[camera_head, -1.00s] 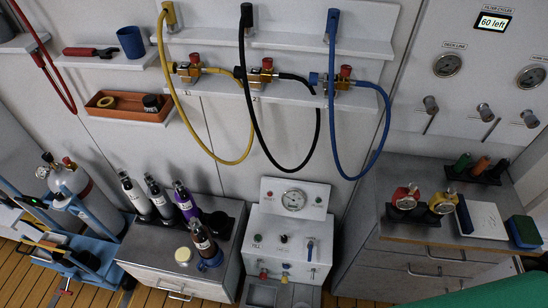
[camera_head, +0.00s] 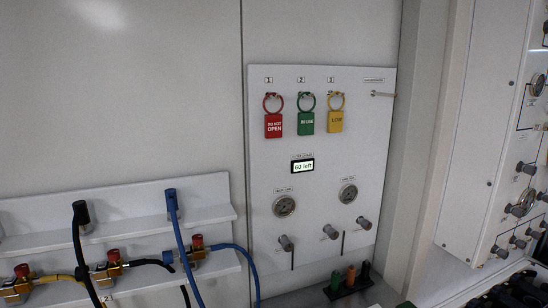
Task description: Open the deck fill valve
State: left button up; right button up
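A white wall panel (camera_head: 318,160) stands at the centre right in the head view. It carries a left gauge (camera_head: 284,206) and a right gauge (camera_head: 348,193). The small label over the left gauge seems to read "DECK LINE". Below the gauges are a left grey knob (camera_head: 286,243), a middle grey knob (camera_head: 329,232) and a right grey knob (camera_head: 364,223). Their labels are too small to read, so I cannot tell which is the deck fill valve or whether it is open. Neither of my grippers is in view.
Red "DO NOT OPEN" (camera_head: 274,126), green "IN USE" (camera_head: 306,122) and yellow (camera_head: 336,122) tags hang on the panel above a "60 left" display (camera_head: 303,166). Hoses with brass valves (camera_head: 108,268) are at lower left. Another knobbed panel (camera_head: 500,150) is at right.

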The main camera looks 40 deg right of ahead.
aim_at(531, 170)
jog(key=z, duration=2.7)
jog(key=l+u, duration=0.15)
jog(key=l, duration=0.35)
jog(key=i+l+u, duration=0.15)
jog(key=l, duration=0.2)
jog(key=i+l+u, duration=0.1)
jog(key=i+l, duration=0.15)
jog(key=i+l+u, duration=0.15)
jog(key=l, duration=0.3)
